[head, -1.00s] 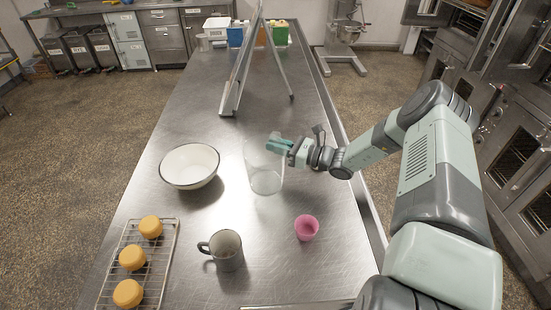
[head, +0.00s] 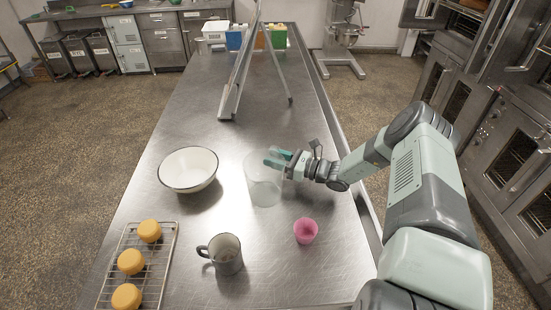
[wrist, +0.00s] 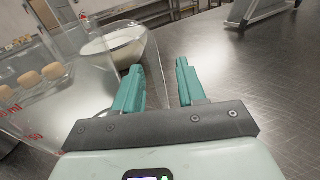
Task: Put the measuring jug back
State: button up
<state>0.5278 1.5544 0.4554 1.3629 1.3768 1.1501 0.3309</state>
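The measuring jug (head: 262,190) is clear and upright, and appears to stand on the steel table between the white bowl and the pink cup. It also shows in the wrist view (wrist: 85,105), with red markings, filling the left side. My gripper (head: 268,158) is at the jug's upper right side. The jug's handle is hard to make out.
A white bowl (head: 188,169) stands left of the jug. A grey mug (head: 226,259) and a pink cup (head: 305,231) stand nearer. Yellow cakes (head: 130,262) sit on a wire rack (head: 158,272) at front left. A metal stand (head: 233,88) is farther back.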

jog(key=shift+d+r, duration=0.1)
jog(key=shift+r, duration=0.1)
jog(key=v, duration=1.2)
jog(key=shift+s, duration=0.1)
